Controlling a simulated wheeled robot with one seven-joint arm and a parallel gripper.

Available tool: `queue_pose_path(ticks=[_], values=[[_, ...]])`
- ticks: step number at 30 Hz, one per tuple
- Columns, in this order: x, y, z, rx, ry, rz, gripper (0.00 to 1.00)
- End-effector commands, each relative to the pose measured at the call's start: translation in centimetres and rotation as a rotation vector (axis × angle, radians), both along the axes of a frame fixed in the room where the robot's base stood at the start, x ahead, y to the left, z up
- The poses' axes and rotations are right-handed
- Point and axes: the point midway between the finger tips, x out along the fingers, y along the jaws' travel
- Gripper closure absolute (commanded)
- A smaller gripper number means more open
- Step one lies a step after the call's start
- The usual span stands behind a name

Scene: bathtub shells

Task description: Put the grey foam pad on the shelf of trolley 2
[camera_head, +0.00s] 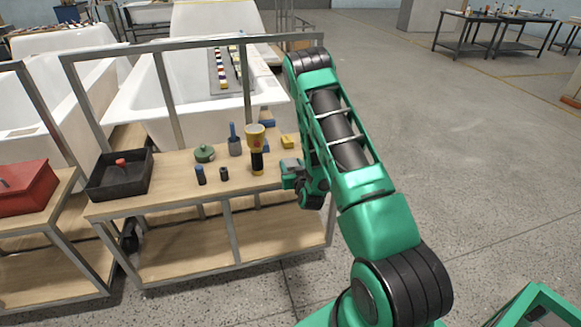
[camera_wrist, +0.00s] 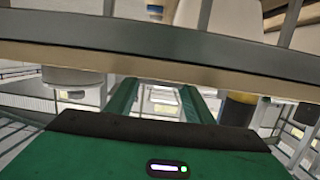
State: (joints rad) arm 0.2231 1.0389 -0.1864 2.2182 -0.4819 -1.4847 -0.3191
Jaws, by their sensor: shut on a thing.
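My gripper (camera_head: 292,181) is at the right end of the middle wooden-topped trolley (camera_head: 170,197), close to its top edge. It is shut on a small grey block that looks like the grey foam pad (camera_head: 290,165); my arm and gripper hide part of it. The trolley has a wooden lower shelf (camera_head: 190,252), largely bare. No number shows on either trolley, so I cannot tell which is trolley 2. In the wrist view, my gripper's green fingers (camera_wrist: 158,100) point under a wooden board edge (camera_wrist: 160,62); the pad is not clear there.
The trolley top carries a black tray (camera_head: 120,178), a green lidded pot (camera_head: 204,153), a yellow-and-black torch (camera_head: 256,150), a yellow block (camera_head: 288,142) and small bottles. A second trolley with a red box (camera_head: 25,190) stands left. Metal posts and bathtubs stand behind. Floor at right is clear.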

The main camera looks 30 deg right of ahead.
Motion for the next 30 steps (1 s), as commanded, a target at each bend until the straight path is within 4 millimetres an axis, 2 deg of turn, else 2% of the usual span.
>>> queue_pose_path(ticks=[5, 6, 8, 20, 26, 30], values=[[0.0, 0.0, -0.1, 0.0, 0.0, 0.0, 0.73], [0.0, 0.0, -0.1, 0.0, 0.0, 0.0, 0.45], [0.0, 0.0, -0.1, 0.0, 0.0, 0.0, 0.33], [-0.2, 0.2, 0.0, 0.0, 0.001, 0.002, 0.33], [-1.7, 0.8, 0.3, -0.001, 0.004, 0.005, 0.33], [-3.5, 1.4, 0.6, -0.002, 0.005, 0.005, 0.33]])
